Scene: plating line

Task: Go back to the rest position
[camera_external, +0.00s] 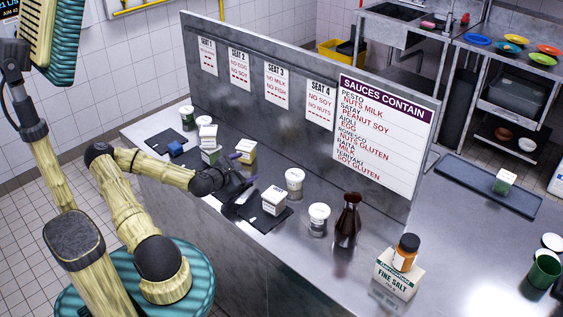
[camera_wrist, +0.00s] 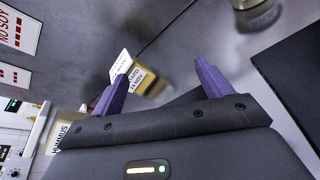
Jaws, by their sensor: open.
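My gripper (camera_external: 246,168) is above the steel counter in the external view, left of centre, with its purple fingers spread apart. In the wrist view my gripper (camera_wrist: 161,72) is open, and I see nothing held between the fingers. A yellow and white labelled carton (camera_external: 245,152) stands just behind the gripper. The wrist view shows a similar labelled carton (camera_wrist: 150,84) beyond the left finger. A white-topped carton (camera_external: 275,200) is on a dark mat (camera_external: 247,214) to the right of the gripper.
Several cups and cartons line the counter. A dark bottle (camera_external: 347,222), a white-lidded cup (camera_external: 318,219) and a salt box (camera_external: 397,275) stand to the right. The sauces board (camera_external: 385,140) is on the upright panel behind. A dark tray (camera_external: 470,182) lies at the far right.

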